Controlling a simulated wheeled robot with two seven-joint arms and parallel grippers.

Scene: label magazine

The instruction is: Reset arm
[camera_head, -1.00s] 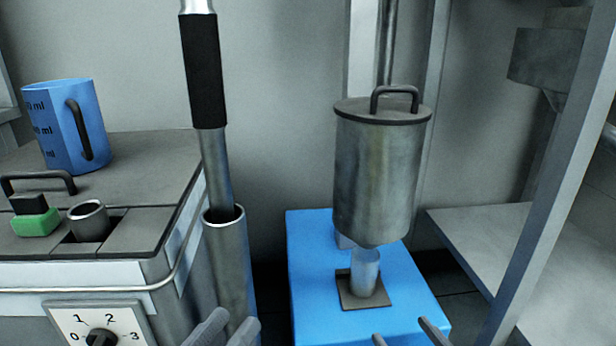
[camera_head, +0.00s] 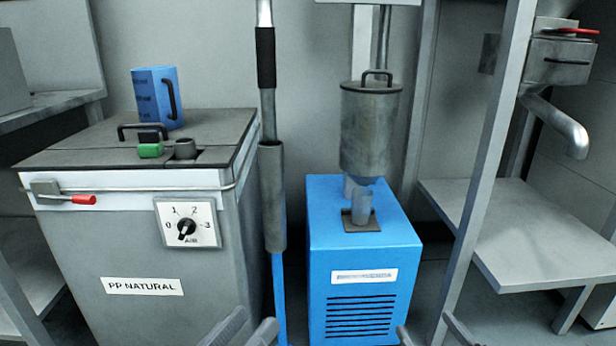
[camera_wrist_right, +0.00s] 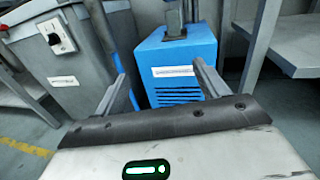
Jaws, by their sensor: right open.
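My left gripper (camera_head: 243,330) shows at the bottom edge of the head view, in front of the grey bin. Its two fingers stand a little apart and only their upper parts are in view. My right gripper (camera_head: 432,336) is at the bottom edge further right, in front of the blue unit. In the right wrist view my right gripper (camera_wrist_right: 158,88) has its two fingers wide apart with nothing between them. The blue unit (camera_wrist_right: 172,62) stands beyond the fingers.
A grey bin (camera_head: 150,240) labelled PP NATURAL carries a dial (camera_head: 188,224) and a blue jug (camera_head: 152,100). The blue unit (camera_head: 362,252) stands under a metal canister (camera_head: 368,130). A grey shelf (camera_head: 520,240) and its upright post (camera_head: 485,170) are at the right.

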